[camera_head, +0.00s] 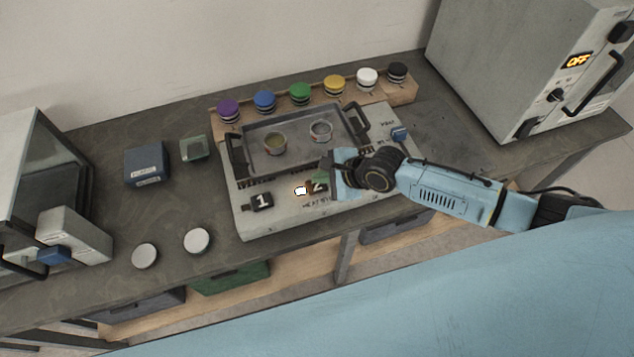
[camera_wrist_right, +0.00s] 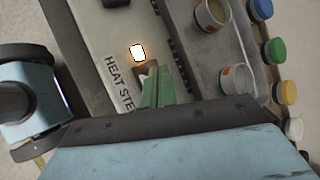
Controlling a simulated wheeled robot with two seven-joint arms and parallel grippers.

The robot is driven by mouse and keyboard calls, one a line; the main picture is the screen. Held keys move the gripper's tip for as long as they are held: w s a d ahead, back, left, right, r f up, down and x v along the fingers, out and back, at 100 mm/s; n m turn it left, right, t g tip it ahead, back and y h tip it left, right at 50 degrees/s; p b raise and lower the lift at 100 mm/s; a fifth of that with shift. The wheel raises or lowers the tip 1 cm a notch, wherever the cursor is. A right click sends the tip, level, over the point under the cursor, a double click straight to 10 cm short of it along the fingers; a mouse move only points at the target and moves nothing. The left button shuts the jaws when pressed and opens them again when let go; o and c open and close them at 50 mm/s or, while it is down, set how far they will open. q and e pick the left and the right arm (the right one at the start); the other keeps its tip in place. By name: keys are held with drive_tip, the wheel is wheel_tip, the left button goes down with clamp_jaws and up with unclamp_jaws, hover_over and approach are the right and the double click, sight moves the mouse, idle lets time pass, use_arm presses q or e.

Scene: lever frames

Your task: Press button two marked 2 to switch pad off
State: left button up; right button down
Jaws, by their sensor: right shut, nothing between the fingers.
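The button marked 2 (camera_head: 319,188) sits on the front face of the grey heat station (camera_head: 285,222), partly hidden by my right gripper. My right gripper (camera_head: 318,178) has its green fingers shut and empty, with the tips at the button; I cannot tell whether they touch it. In the right wrist view the closed fingers (camera_wrist_right: 150,76) end over a dark block beside the lit lamp. The lamp (camera_head: 300,190) between the two buttons glows white, and it also shows in the right wrist view (camera_wrist_right: 138,52). The button marked 1 (camera_head: 262,201) is to the left. My left gripper is out of view.
A dark tray (camera_head: 247,128) with two small cups stands on the station. A wooden rack (camera_head: 405,98) with several coloured-lid jars is behind it. A blue lever (camera_head: 399,134) is at the right. A grey oven (camera_head: 500,60) reads OFF.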

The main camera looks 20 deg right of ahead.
sight(321, 187)
drive_tip(key=shift+f, duration=0.15)
drive_tip(key=shift+f, duration=0.3)
drive_tip(key=shift+f, duration=0.25)
idle(0.7)
drive_tip(key=shift+r+p, duration=0.7)
drive_tip(key=shift+p, duration=0.1)
wheel_tip(321, 187, up, 4)
drive_tip(key=p, duration=0.5)
drive_tip(key=shift+r, duration=1)
